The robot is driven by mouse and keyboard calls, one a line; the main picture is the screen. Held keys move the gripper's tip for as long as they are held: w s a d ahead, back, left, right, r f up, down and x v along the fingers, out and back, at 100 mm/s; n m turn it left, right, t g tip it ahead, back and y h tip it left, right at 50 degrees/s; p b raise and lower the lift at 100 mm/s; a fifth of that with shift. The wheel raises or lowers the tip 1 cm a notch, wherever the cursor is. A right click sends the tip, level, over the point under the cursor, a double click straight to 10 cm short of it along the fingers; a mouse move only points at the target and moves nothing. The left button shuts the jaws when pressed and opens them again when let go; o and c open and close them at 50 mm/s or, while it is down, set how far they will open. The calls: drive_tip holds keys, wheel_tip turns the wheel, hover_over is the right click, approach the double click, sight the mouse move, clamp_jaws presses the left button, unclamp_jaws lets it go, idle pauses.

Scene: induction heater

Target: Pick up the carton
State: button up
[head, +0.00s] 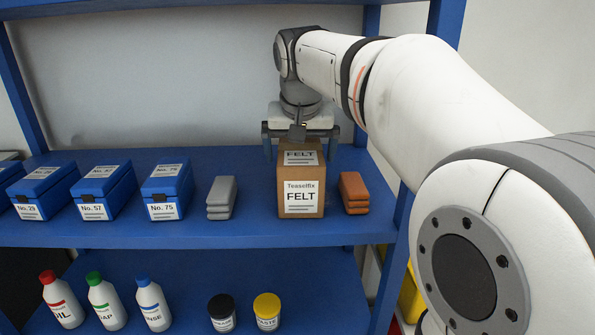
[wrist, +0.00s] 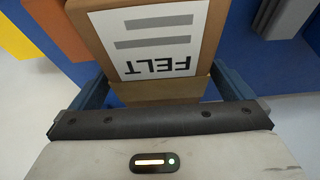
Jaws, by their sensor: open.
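The carton (head: 301,190) is a brown box with white labels reading FELT. It stands upright on the blue shelf (head: 250,234), near its right end. My gripper (head: 300,150) is open above the carton, pointing down, with one finger on each side of the carton's top. In the wrist view the carton (wrist: 150,75) lies between the two fingers of my gripper (wrist: 165,95). I cannot tell whether the fingers touch its sides.
Orange blocks (head: 354,192) stand close to the carton's right and grey blocks (head: 221,198) to its left. Several blue boxes (head: 104,192) line the left of the shelf. Bottles (head: 104,303) and two jars (head: 267,312) stand on the lower shelf. A blue upright (head: 403,215) bounds the right side.

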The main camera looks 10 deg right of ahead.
drive_tip(key=shift+f, duration=0.25)
idle(0.3)
drive_tip(key=c, duration=1.2)
